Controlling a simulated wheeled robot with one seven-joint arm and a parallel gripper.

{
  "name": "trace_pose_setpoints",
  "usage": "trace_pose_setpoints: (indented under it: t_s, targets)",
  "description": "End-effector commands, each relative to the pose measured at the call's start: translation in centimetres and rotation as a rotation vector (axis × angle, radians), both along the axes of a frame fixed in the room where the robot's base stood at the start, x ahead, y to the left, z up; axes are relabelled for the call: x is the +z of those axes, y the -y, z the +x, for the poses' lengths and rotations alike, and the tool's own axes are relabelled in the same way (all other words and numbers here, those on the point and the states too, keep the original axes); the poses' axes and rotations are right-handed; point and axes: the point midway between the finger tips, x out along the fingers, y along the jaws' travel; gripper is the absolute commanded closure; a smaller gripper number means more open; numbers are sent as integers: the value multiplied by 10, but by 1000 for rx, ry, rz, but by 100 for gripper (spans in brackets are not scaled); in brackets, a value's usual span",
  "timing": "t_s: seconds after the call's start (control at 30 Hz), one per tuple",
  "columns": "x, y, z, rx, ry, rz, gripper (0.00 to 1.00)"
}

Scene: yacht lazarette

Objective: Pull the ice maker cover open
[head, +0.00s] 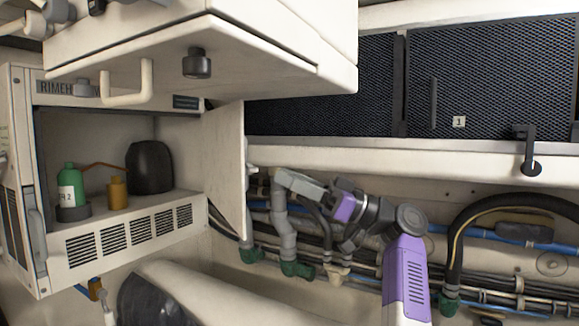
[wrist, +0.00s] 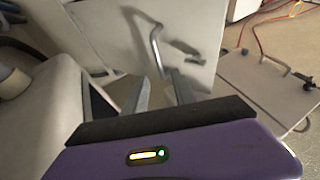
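The ice maker (head: 130,235) is a white box at the left with a partly readable RIMEH label and an open front. Its white cover (head: 225,170) stands swung out at the box's right side, seen nearly edge-on. The cover's outer face (wrist: 110,35) fills the top middle of the wrist view, with a bent bar handle (wrist: 154,45) on it. My gripper (head: 276,178) is just right of the cover, on its handle side. In the wrist view my gripper (wrist: 160,75) has its fingers apart, with the handle's lower end between the tips. Contact cannot be told.
A green bottle (head: 69,185), an orange bottle (head: 117,192) and a dark rounded object (head: 150,167) sit inside the box. A white cabinet (head: 250,50) with handle and knob overhangs above. Pipes and hoses (head: 285,230) run behind my arm.

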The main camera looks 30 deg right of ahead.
Motion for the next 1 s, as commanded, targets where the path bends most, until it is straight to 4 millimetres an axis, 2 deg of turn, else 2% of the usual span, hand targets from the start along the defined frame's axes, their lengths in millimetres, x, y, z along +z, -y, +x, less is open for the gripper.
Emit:
trace_pose_setpoints:
  t_s: [0.23,0.63,0.93,0.97,1.0]
  targets:
    - [8,-14,8,4,-1,2,68]
    - [29,-58,35,3,0,1,68]
    - [29,-62,38,2,-1,2,68]
    - [29,-62,38,2,-1,2,70]
    - [29,-62,38,1,0,1,77]
